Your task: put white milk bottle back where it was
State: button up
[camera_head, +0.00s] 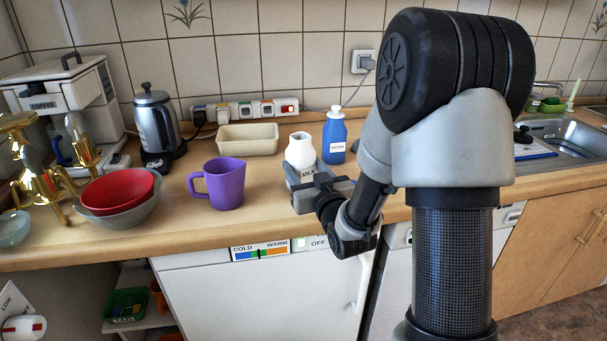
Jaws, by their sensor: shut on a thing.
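I cannot tell whether the bottle's base touches the counter. A blue bottle (334,137) with a white cap and a pale label stands just behind and to the right of it. The fridge front (265,300) with a COLD/WARM strip is below the counter.
A purple jug (224,183) stands left of my gripper, and a beige tray (247,140) lies behind. Red and grey bowls (117,190), a kettle (157,125) and a coffee machine (72,100) fill the left. Bare counter (265,215) shows in front of the jug. A sink (565,135) is far right.

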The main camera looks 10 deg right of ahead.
aim_at(305, 171)
jog(key=shift+f, duration=0.4)
jog(key=shift+f, duration=0.2)
jog(key=o, duration=1.4)
jog(key=shift+c, duration=0.2)
jog(key=shift+r, duration=0.15)
jog(key=s, duration=0.4)
jog(key=s+d, duration=0.1)
jog(key=s, duration=0.1)
jog(key=shift+s+r, duration=0.1)
jog(key=shift+r, duration=0.15)
jog(key=shift+p, duration=1.05)
